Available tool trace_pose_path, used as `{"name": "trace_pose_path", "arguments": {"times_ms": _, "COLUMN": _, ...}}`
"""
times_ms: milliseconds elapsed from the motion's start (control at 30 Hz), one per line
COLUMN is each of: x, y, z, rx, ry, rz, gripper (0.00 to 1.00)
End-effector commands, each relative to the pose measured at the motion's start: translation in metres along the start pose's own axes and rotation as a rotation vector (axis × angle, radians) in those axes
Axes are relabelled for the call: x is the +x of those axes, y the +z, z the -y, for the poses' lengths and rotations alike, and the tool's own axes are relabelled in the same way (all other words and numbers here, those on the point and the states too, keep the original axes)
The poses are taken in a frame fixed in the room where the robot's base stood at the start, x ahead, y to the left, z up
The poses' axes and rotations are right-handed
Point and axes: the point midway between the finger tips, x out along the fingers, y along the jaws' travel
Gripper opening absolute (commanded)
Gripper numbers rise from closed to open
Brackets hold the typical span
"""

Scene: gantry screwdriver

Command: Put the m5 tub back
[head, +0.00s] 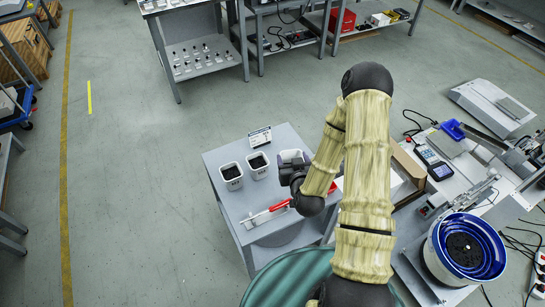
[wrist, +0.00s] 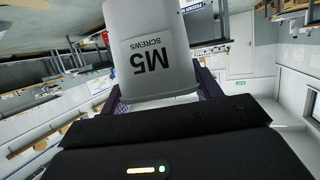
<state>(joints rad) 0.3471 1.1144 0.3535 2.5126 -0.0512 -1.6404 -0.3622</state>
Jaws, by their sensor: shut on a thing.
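The M5 tub is a pale tub with dark "M5 SCREWS" lettering, filling the upper middle of the wrist view (wrist: 153,50). Its lettering appears upside down there. My gripper (wrist: 160,97) is shut on it, with a finger at each side. In the head view the tub (head: 291,155) shows as a whitish rim just beyond my gripper (head: 291,168), over the back right part of the small grey table (head: 223,158). My arm hides part of it. I cannot tell whether the tub touches the table.
Two white tubs with dark contents, a left one (head: 231,176) and a right one (head: 258,165), stand left of my gripper. A small sign (head: 260,137) stands behind them. A red-handled tool (head: 268,212) lies nearer. A bench with a blue bowl feeder (head: 468,248) is at right.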

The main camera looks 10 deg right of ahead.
Motion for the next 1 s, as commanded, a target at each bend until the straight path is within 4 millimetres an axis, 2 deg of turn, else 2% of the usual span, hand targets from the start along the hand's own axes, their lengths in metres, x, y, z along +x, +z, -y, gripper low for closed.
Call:
{"name": "trace_pose_path", "arguments": {"times_ms": 367, "x": 0.0, "y": -0.001, "z": 0.007, "rx": -0.005, "ry": -0.013, "rz": -0.001, "gripper": 0.36}}
{"name": "trace_pose_path", "arguments": {"times_ms": 500, "x": 0.007, "y": 0.0, "z": 0.009, "rx": -0.012, "ry": -0.028, "rz": -0.004, "gripper": 0.36}}
{"name": "trace_pose_path", "arguments": {"times_ms": 567, "x": 0.017, "y": 0.001, "z": 0.009, "rx": -0.019, "ry": -0.043, "rz": -0.006, "gripper": 0.36}}
{"name": "trace_pose_path", "arguments": {"times_ms": 667, "x": 0.041, "y": -0.001, "z": 0.01, "rx": -0.041, "ry": -0.089, "rz": -0.011, "gripper": 0.36}}
{"name": "trace_pose_path", "arguments": {"times_ms": 800, "x": 0.086, "y": -0.009, "z": 0.01, "rx": -0.083, "ry": -0.191, "rz": -0.015, "gripper": 0.36}}
{"name": "trace_pose_path", "arguments": {"times_ms": 900, "x": 0.11, "y": -0.019, "z": 0.007, "rx": -0.104, "ry": -0.252, "rz": -0.011, "gripper": 0.36}}
{"name": "trace_pose_path", "arguments": {"times_ms": 1000, "x": 0.123, "y": -0.028, "z": 0.005, "rx": -0.113, "ry": -0.289, "rz": -0.008, "gripper": 0.36}}
